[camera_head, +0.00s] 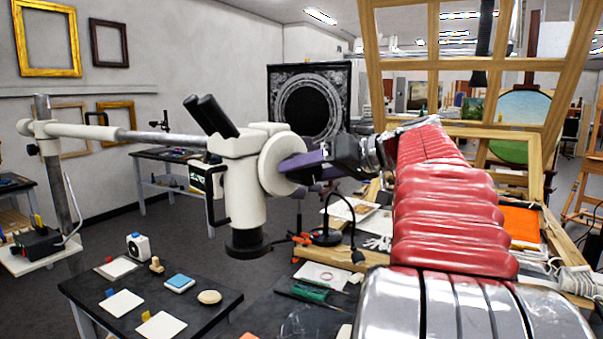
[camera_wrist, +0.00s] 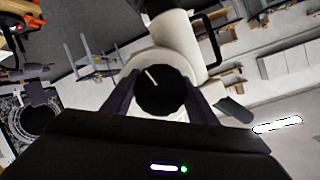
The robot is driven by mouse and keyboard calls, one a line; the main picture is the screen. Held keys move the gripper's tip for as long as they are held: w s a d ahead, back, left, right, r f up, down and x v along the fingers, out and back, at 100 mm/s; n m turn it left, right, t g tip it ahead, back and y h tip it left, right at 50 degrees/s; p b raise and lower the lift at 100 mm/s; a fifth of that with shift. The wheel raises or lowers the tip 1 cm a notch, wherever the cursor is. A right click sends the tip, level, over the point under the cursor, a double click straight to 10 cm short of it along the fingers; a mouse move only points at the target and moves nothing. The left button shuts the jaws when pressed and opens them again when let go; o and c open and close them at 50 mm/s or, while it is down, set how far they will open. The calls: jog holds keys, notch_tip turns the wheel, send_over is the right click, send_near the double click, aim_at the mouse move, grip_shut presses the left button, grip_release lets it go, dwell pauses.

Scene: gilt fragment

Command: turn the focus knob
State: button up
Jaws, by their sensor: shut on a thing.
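A white stereo microscope (camera_head: 240,185) with black eyepieces hangs from a horizontal boom arm. In the head view its round white side housing (camera_head: 281,166) faces my gripper (camera_head: 305,163), whose purple fingers reach it. My gripper (camera_wrist: 163,97) is shut on the knob, one purple finger on each side. The white microscope body (camera_wrist: 175,40) shows behind the knob.
A dark table (camera_head: 215,305) below the microscope holds white cards, a blue-topped block and a small round disc. The boom (camera_head: 120,133) runs left to a metal post (camera_head: 58,165). A wooden frame (camera_head: 450,75) stands at right behind my red-sleeved arm.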

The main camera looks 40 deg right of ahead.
dwell(0.3)
jog(key=o, duration=1.1)
jog(key=shift+c, duration=0.2)
jog(key=v, duration=1.3)
jog(key=shift+s+d, duration=0.2)
jog(key=shift+s, duration=0.15)
jog(key=shift+r, duration=0.1)
